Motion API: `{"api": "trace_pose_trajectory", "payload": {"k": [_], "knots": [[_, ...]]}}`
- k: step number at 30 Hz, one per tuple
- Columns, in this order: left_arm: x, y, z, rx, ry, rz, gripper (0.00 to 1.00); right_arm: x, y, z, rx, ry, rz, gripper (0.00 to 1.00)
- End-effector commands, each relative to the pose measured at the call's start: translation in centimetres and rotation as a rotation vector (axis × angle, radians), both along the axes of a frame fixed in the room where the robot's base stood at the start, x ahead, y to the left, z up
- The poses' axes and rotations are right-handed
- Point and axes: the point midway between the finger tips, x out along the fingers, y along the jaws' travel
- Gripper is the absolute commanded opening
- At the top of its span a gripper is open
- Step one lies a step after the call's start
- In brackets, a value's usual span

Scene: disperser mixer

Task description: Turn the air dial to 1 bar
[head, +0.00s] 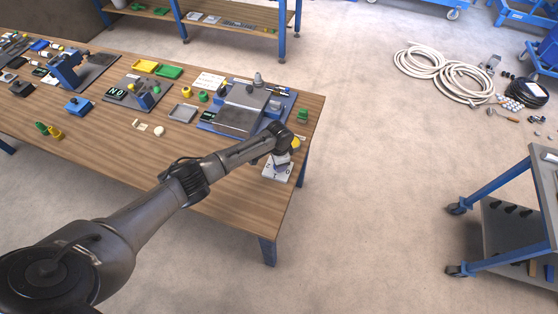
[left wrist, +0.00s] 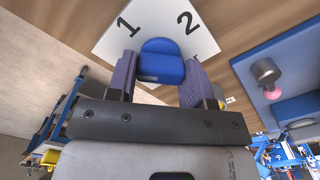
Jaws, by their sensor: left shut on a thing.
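The air dial is a blue knob (left wrist: 162,62) in front of a white square plate (left wrist: 160,22) with the numbers 1 and 2 showing in the left wrist view. In the head view the white plate (head: 270,174) lies at the right front edge of the wooden table. My left gripper (left wrist: 160,80) has its two dark fingers on either side of the blue knob and is shut on it. In the head view my left gripper (head: 282,160) is over the plate and hides the knob. I cannot tell which number the dial points to. My right gripper is in neither view.
A blue-framed mixer unit (head: 242,110) stands on the table (head: 225,160) just behind the dial. Small green and yellow parts, including a green block (head: 302,116), lie around it. The floor right of the table is clear up to a blue cart (head: 505,240).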

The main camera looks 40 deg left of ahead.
Motion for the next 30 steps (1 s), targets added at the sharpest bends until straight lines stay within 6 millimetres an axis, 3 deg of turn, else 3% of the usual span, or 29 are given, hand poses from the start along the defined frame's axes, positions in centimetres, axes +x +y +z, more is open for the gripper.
{"api": "trace_pose_trajectory", "payload": {"k": [15, 30], "knots": [[-0.07, -0.07, 0.0, 0.001, 0.001, -0.441, 0.23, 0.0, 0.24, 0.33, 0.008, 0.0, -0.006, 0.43], [-0.1, -0.08, 0.0, 0.001, 0.001, -0.635, 0.23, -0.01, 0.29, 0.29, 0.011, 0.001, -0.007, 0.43]]}}
